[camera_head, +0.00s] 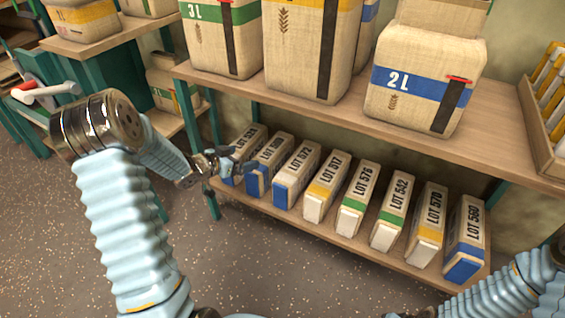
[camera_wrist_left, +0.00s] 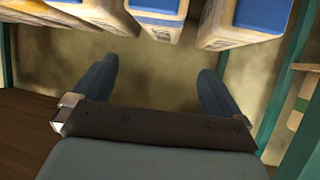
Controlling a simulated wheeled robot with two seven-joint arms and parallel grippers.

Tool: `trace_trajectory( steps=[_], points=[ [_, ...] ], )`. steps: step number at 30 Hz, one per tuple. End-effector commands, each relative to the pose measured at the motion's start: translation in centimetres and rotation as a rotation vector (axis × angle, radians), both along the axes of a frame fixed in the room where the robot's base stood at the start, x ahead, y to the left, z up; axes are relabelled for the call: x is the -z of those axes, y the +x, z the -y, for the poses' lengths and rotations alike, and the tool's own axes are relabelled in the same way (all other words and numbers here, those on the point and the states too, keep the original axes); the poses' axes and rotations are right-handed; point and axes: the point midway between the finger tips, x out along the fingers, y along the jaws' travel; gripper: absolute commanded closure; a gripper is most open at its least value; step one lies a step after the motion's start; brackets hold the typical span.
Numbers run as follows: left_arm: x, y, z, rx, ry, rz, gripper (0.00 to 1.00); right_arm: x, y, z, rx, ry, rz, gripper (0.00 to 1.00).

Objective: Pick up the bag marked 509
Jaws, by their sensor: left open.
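The bag marked LOT 509 (camera_head: 268,161) seems to be the second from the left in the row of slim bags on the lower shelf. It is tan with a blue band at its lower front end and leans back. My left gripper (camera_head: 232,160) is open and empty at the left end of this row, in front of the leftmost bag (camera_head: 249,141), whose number is hard to read. In the left wrist view the open fingers (camera_wrist_left: 157,88) have nothing between them. Blue-ended bags (camera_wrist_left: 158,14) show at the top edge there, with no numbers readable. My right gripper is out of view.
Several more slim bags, such as LOT 572 (camera_head: 298,173) and LOT 517 (camera_head: 327,187), stand close together to the right. The upper shelf (camera_head: 330,112) with large sacks hangs above them. A green shelf post (camera_head: 209,185) stands near my left gripper. The floor in front is clear.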

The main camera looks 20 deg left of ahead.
Motion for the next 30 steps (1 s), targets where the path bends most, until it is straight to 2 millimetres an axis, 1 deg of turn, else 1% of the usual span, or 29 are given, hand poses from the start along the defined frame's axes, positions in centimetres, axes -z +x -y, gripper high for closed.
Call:
trace_trajectory(
  steps=[2, 6, 10, 12, 17, 22, 24, 27, 30],
  points=[
    [0.5, 0.9, 0.1, 0.008, 0.005, 0.005, 0.0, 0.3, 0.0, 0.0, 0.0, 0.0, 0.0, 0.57],
    [1.9, 3.6, 1.0, 0.008, 0.003, 0.002, 0.0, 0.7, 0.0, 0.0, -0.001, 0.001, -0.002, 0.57],
    [3.0, 5.7, 1.6, 0.008, 0.004, 0.001, 0.0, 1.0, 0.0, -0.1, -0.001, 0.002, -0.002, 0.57],
    [3.3, 6.5, 1.8, 0.006, 0.003, 0.002, 0.0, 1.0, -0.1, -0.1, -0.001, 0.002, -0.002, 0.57],
    [4.0, 7.5, 2.1, 0.006, 0.003, 0.001, 0.0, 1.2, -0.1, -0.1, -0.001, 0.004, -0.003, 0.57],
    [5.8, 9.6, 2.7, 0.007, 0.003, -0.001, 0.0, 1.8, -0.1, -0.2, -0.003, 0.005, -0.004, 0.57],
    [6.0, 10.5, 2.9, 0.006, 0.004, 0.001, 0.0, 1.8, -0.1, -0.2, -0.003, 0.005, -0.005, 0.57],
    [6.3, 11.2, 3.1, 0.005, 0.003, 0.001, 0.0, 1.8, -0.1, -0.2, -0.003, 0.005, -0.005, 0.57],
    [6.4, 11.4, 3.1, 0.004, 0.002, 0.001, 0.0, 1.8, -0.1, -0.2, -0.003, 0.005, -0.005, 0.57]
  ],
)
